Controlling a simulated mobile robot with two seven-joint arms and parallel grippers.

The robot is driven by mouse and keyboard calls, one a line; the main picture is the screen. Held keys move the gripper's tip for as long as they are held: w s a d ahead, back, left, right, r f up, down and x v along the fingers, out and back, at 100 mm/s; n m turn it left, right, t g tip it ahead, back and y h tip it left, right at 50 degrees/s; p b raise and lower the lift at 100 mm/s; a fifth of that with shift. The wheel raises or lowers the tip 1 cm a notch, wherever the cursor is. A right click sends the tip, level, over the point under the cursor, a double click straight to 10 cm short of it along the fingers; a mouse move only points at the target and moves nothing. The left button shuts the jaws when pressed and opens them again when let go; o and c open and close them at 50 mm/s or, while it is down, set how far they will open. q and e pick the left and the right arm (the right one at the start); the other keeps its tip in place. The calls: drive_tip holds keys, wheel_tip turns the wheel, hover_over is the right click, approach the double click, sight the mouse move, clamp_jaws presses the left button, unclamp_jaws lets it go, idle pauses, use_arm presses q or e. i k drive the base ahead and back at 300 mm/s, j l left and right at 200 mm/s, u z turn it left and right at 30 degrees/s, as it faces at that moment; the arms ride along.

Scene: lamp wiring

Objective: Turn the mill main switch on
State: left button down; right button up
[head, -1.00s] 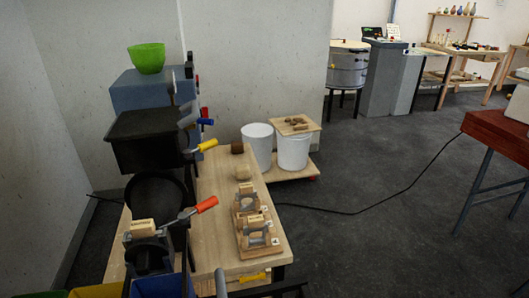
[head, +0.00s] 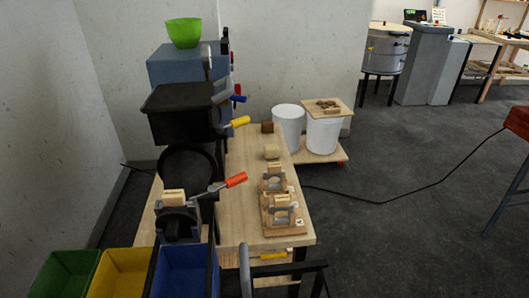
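A stacked machine with a black hopper (head: 178,118), a dark round pan (head: 186,170) and several coloured-handled levers stands left of centre. The lever with the orange handle (head: 236,180) points up and right. On the narrow wooden table (head: 240,222) beside it, two small grey devices on wooden bases stand one behind the other: a nearer one (head: 283,212) and a farther one (head: 274,184). They look like switches, but their labels are too small to read. I cannot tell which part is the mill main switch or how it is set. Neither of my grippers is in view.
Green (head: 68,275), yellow (head: 118,275) and blue (head: 182,270) bins stand at the front left. White buckets (head: 322,135) stand on a low wooden platform behind the table. A black cable (head: 400,197) crosses the dark floor. The floor right of the table is otherwise clear.

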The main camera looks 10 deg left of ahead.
sight(237, 88)
drive_tip(key=k+l+u, duration=0.15)
drive_tip(key=l, duration=0.35)
drive_tip(key=l+u, duration=0.1)
drive_tip(key=l, duration=0.4)
drive_tip(key=l+u, duration=0.35)
drive_tip(key=l, duration=0.4)
drive_tip(key=l+u, duration=0.35)
drive_tip(key=l, duration=0.4)
drive_tip(key=i+l+u, duration=0.15)
drive_tip(key=l, duration=0.2)
drive_tip(key=i+l+u, duration=0.15)
drive_tip(key=l, duration=0.25)
drive_tip(key=i+l+u, duration=0.1)
drive_tip(key=l, duration=0.2)
drive_tip(key=i+l+u, duration=0.1)
drive_tip(key=l, duration=0.25)
drive_tip(key=i+l, duration=0.3)
drive_tip(key=i+l+u, duration=0.1)
drive_tip(key=i+l, duration=0.2)
drive_tip(key=l, duration=0.2)
drive_tip(key=i+l, duration=0.3)
drive_tip(key=l, duration=0.15)
